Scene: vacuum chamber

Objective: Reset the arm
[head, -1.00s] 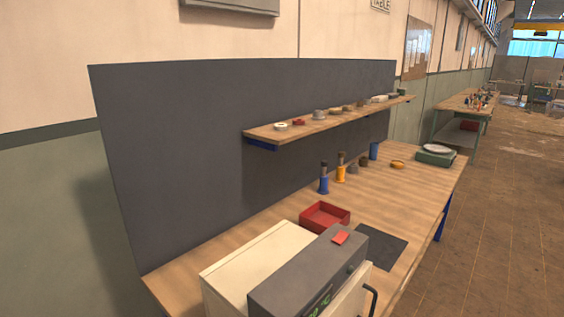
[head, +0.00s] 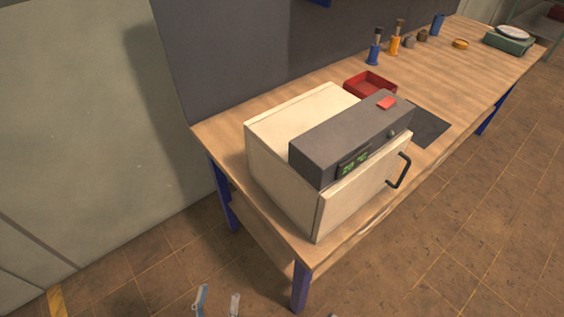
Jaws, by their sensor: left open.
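My left gripper (head: 217,302) shows at the bottom edge of the head view, left of centre. Its two pale fingertips are apart, with nothing seen between them. It is over the tiled floor, in front of and below the bench's near left corner, apart from the bench. The rest of the left arm is out of the picture. The vacuum chamber (head: 274,165) is a cream box with a dark grey top housing, a green display and a black door handle. Its door looks closed.
The wooden bench (head: 222,127) has blue legs. Behind the chamber are a red tray (head: 370,84), a dark mat (head: 428,126), blue (head: 374,52) and orange (head: 394,44) bottles, and a green scale (head: 509,42). The floor before the bench is clear.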

